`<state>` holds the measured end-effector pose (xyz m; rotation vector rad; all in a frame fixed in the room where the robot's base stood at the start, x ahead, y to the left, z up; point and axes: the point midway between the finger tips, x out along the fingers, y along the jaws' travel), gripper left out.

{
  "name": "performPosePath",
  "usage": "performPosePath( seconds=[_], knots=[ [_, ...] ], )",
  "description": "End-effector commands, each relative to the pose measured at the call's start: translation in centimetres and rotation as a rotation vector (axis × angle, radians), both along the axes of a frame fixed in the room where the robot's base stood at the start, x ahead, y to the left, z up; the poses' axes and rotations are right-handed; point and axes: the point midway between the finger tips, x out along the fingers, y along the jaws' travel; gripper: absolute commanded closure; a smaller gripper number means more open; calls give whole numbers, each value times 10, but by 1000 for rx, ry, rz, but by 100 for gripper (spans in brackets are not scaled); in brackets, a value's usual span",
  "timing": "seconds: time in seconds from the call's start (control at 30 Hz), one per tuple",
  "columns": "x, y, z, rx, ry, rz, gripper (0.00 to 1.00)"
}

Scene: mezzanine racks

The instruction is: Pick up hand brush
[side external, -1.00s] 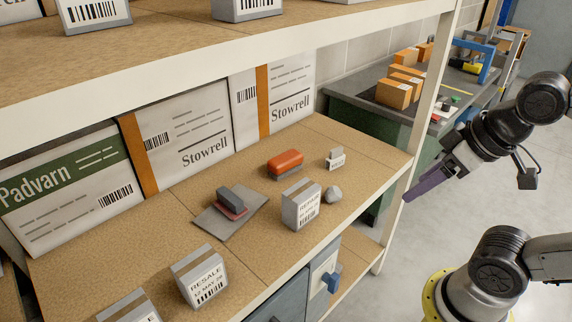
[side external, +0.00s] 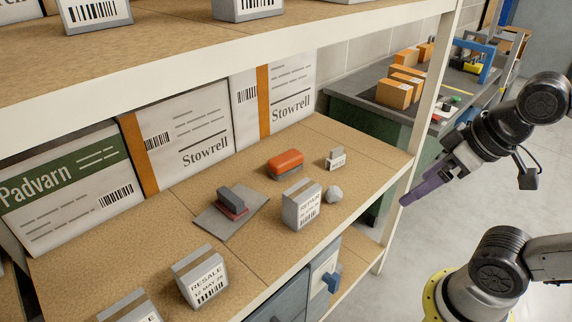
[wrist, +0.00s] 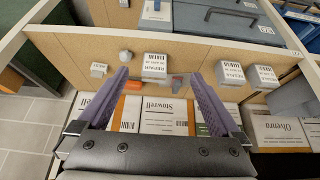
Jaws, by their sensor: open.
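The likely hand brush (side external: 285,161) is an orange rounded block over a dark grey underside. In the wrist view the orange block (wrist: 133,86) is partly hidden beside the left finger. My gripper (side external: 408,198) is open and empty, out beyond the shelf's right post and clear of the brush. In the wrist view its two purple fingers (wrist: 158,72) stand wide apart with the shelf beyond them.
A dark grey block with a reddish base (side external: 232,202) lies on a grey plate (side external: 210,222). The upper shelf (side external: 190,58) overhangs; the post (side external: 420,120) stands beside my gripper.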

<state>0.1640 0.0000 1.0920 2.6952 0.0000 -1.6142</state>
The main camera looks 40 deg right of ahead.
Motion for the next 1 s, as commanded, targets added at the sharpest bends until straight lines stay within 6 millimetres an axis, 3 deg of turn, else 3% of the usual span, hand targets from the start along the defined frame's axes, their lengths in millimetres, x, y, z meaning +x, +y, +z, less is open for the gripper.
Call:
performPosePath(
  seconds=[0.17,0.37,0.67,0.9,1.0],
  knots=[
    [8,-7,2,-17,31,-28,0],
    [49,-50,3,-111,182,-173,0],
    [121,-149,-23,-309,431,-439,0],
    [163,-239,-75,-482,596,-622,0],
    [184,-266,-98,-522,618,-705,0]
  ],
)
